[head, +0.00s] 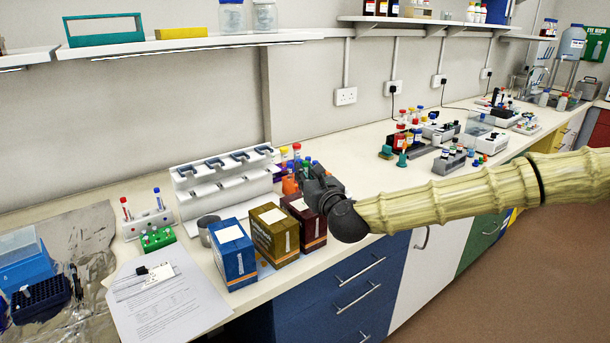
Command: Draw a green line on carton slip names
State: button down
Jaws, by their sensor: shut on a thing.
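Three cartons stand side by side near the bench's front edge: a blue one (235,262), a brown-yellow one (276,243) and a dark red one (312,236). Each has a white slip on its top; the blue carton's slip (229,234) and the brown carton's slip (274,215) show clearly. My gripper (312,184) is above and just behind the dark red carton, hiding part of its top. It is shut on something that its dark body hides. I cannot make out a green marker or any green line on the slips.
Colour-capped items (296,150) stand behind my gripper, beside a white pipette stand (226,178). A metal cup (208,229) is beside the blue carton. Shelves hang above.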

aim_at(305, 162)
jog(key=shift+r, duration=0.1)
jog(key=shift+r+p, duration=0.9)
jog(key=shift+r, duration=1.5)
